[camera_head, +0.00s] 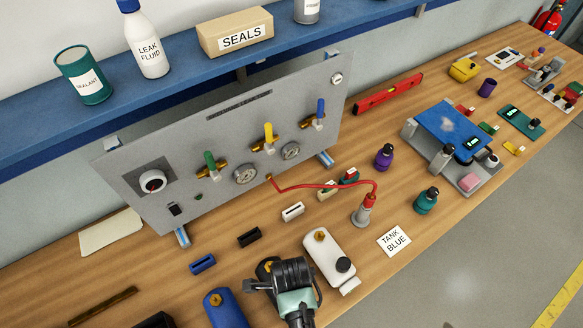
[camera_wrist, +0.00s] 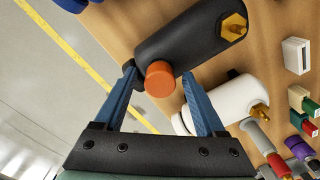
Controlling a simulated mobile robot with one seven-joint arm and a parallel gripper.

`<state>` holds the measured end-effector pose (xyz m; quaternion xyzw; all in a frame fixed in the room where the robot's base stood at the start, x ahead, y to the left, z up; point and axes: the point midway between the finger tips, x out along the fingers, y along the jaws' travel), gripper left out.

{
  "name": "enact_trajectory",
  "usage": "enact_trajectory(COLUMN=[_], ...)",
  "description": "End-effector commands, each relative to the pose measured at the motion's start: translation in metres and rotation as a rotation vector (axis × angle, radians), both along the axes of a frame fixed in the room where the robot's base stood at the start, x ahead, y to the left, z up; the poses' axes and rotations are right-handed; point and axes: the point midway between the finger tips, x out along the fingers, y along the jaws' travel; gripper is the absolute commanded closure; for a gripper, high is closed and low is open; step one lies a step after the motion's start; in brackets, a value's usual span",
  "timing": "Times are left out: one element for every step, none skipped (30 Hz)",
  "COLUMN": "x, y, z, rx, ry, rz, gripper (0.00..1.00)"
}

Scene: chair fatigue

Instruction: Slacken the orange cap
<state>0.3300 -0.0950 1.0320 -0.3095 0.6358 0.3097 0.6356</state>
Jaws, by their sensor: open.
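The orange cap (camera_wrist: 160,78) sits on the near end of a black tank (camera_wrist: 185,42) in the wrist view. My gripper (camera_wrist: 159,84) is open, with its two blue fingers on either side of the cap. Gaps show between the cap and the fingers, wider on the right; I cannot tell whether the fingertips reach down to its height. In the head view my gripper (camera_head: 292,280) hides the cap and most of the black tank (camera_head: 264,268).
A white tank (camera_head: 328,254) with a black cap lies close to the right of my gripper, and a blue tank (camera_head: 224,310) to its left. A grey gauge panel (camera_head: 225,135) stands behind. A red hose (camera_head: 325,185) runs to a grey-and-red fitting (camera_head: 364,210).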

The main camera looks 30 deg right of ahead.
Motion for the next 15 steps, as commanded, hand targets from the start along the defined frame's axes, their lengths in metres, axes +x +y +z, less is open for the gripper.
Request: enact_trajectory(x=[0.0001, 0.0001, 0.0001, 0.0001, 0.0001, 0.0001, 0.0001, 0.0001, 0.0001, 0.0001, 0.0001, 0.0001, 0.0001, 0.0001, 0.0001], y=[0.0000, 0.0000, 0.0000, 0.0000, 0.0000, 0.0000, 0.0000, 0.0000, 0.0000, 0.0000, 0.0000, 0.0000, 0.0000, 0.0000, 0.0001], z=[0.0001, 0.0001, 0.0001, 0.0001, 0.0001, 0.0001, 0.0001, 0.0001, 0.0001, 0.0001, 0.0001, 0.0000, 0.0000, 0.0000, 0.0000], rx=[0.000, 0.000, 0.000, 0.000, 0.000, 0.000, 0.000, 0.000, 0.000, 0.000, 0.000, 0.000, 0.000, 0.000, 0.000], ry=[0.000, 0.000, 0.000, 0.000, 0.000, 0.000, 0.000, 0.000, 0.000, 0.000, 0.000, 0.000, 0.000, 0.000, 0.000], rz=[-0.006, -0.006, -0.005, -0.005, -0.005, -0.004, -0.004, -0.003, -0.003, -0.003, -0.003, -0.002, -0.002, -0.002, 0.006], gripper=[0.28, 0.28, 0.28, 0.28, 0.28, 0.31, 0.36, 0.42, 0.49, 0.54, 0.60, 0.65, 0.65, 0.65, 0.66])
